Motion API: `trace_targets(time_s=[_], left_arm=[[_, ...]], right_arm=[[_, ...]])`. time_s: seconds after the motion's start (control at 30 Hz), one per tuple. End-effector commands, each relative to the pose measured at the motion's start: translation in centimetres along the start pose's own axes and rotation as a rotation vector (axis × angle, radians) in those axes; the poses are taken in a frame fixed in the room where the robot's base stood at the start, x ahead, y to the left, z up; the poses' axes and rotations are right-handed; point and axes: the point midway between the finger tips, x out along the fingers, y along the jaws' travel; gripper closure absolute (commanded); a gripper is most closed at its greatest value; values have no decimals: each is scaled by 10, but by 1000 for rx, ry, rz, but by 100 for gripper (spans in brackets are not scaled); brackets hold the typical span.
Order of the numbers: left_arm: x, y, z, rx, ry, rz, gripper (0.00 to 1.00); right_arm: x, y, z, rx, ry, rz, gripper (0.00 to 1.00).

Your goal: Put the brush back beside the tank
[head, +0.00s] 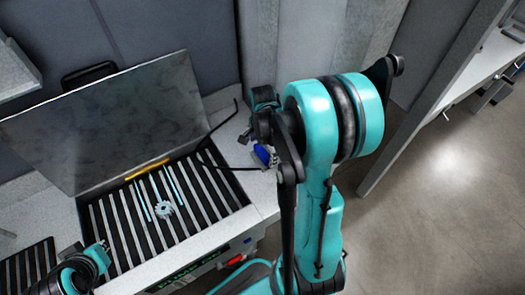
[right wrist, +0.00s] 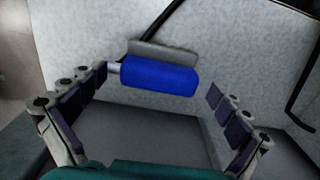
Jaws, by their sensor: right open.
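The brush (head: 263,155) has a blue body and lies on the speckled counter at the right of the tank. In the right wrist view its blue part (right wrist: 160,77) sits between my right gripper's spread fingers, with a grey strip behind it. My right gripper (right wrist: 157,88) is open, with a gap between the brush and the right finger; contact at the left finger is unclear. The tank (head: 160,215) has a slatted top and a raised grey lid (head: 110,125).
A small pale gear-like part (head: 164,210) and thin light rods lie on the slats. A black hose or cable (head: 222,166) runs over the tank's right edge near the brush. A wall stands close behind. Open floor (head: 440,200) lies to the right.

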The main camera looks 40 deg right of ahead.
Motion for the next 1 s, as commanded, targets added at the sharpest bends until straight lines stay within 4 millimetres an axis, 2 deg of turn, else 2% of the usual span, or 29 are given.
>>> trace_targets(time_s=[0.03, 0.53, 1.0], left_arm=[[-6, 0, -4, 0, 0, 0, 100], [-31, 0, -22, 0, 0, 0, 100], [-32, 0, -23, 0, 0, 0, 100]], right_arm=[[-8, 0, 0, 0, 0, 0, 0], [-49, 0, 0, 0, 0, 0, 0], [-52, 0, 0, 0, 0, 0, 0]])
